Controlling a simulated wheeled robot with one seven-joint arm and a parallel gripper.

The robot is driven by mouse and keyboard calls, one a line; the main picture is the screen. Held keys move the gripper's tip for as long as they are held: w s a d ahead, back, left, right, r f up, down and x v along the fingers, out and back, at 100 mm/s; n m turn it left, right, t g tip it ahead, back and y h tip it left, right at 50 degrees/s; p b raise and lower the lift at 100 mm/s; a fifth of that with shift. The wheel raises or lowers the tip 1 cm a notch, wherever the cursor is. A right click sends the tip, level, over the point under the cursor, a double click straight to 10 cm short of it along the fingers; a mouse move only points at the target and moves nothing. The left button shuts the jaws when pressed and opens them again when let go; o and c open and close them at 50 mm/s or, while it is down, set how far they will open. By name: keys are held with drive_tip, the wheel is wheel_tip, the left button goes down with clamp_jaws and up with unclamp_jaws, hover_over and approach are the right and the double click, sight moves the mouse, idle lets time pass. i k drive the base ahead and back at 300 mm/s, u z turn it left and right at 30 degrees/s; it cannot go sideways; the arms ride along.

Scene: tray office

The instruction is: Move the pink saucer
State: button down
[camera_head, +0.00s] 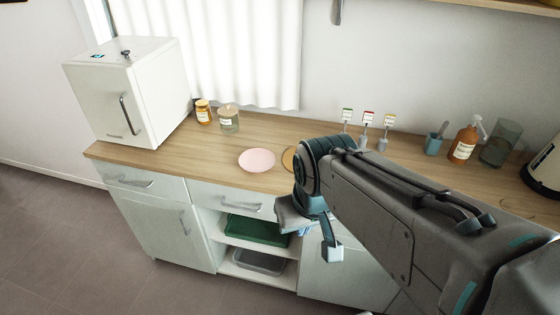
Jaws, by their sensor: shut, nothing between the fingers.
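The pink saucer (257,160) lies flat on the wooden counter (205,150), near its front edge, left of my arm. It looks empty and is fully visible. My gripper (332,252) hangs low in front of the counter's cabinets, to the right of the saucer and below the counter top. It is shut with nothing in it and apart from the saucer. My arm hides part of the counter to the right.
An orange-brown disc (288,158) lies right of the saucer, partly behind my arm. A white box (128,92) and two jars (203,112) (229,119) stand to the left. A blue cup (433,144), amber bottle (465,141) and glass (501,145) stand far right. Counter left of the saucer is clear.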

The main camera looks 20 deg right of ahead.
sight(257, 160)
drive_tip(key=u, duration=0.3)
drive_tip(key=i, duration=0.9)
drive_tip(key=z, duration=0.7)
